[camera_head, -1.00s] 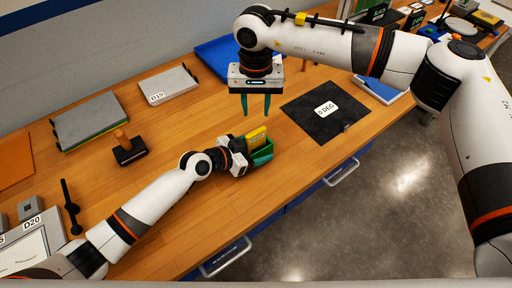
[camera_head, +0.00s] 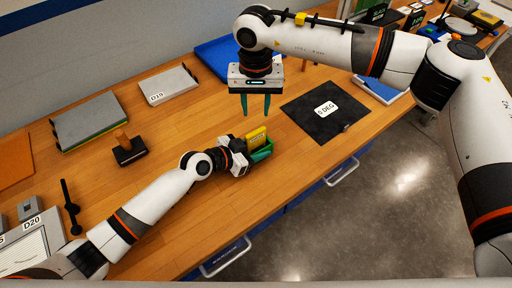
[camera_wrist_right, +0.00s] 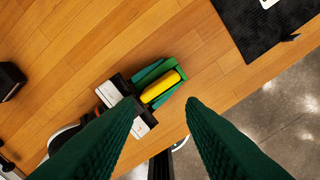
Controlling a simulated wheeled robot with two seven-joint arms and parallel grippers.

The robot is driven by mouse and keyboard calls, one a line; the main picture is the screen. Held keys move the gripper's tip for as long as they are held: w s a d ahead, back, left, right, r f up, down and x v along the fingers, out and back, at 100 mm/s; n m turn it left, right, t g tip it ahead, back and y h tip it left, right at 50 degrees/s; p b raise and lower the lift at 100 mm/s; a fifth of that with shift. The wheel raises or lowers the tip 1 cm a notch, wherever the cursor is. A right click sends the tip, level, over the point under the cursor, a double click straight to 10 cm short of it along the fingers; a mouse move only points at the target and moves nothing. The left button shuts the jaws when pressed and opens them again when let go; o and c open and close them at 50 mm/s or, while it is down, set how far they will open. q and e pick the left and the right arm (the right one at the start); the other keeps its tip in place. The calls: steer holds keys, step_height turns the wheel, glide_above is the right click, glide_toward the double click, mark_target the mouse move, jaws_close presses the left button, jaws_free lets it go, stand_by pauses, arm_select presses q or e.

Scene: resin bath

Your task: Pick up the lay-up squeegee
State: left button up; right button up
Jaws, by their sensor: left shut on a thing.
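The yellow piece (camera_wrist_right: 160,87) and the green holder (camera_wrist_right: 178,91) also show in the right wrist view. My left gripper (camera_head: 247,153) reaches in low from the left and is shut on the yellow piece. Its fingers are partly hidden against the green holder; I cannot tell whether the piece is clear of it. My right gripper (camera_head: 256,104) is open and empty above the table, fingers pointing down.
A black sheet (camera_head: 314,110) with a "0 DEG" card lies to the right. A blue tray (camera_head: 217,62) is behind. A wooden-handled black block (camera_head: 129,152) and grey plates (camera_head: 92,121) are to the left. Bare wood surrounds the holder.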

mark_target(255, 132)
steer(key=shift+o, duration=0.2)
step_height(255, 132, down, 11)
steer(key=m, duration=0.5)
steer(key=m+t+h, duration=0.1)
steer(key=m, duration=0.4)
steer(key=shift+r+m, duration=0.1)
steer(key=shift+m, duration=0.3)
steer(key=shift+c, duration=0.4)
jaws_close()
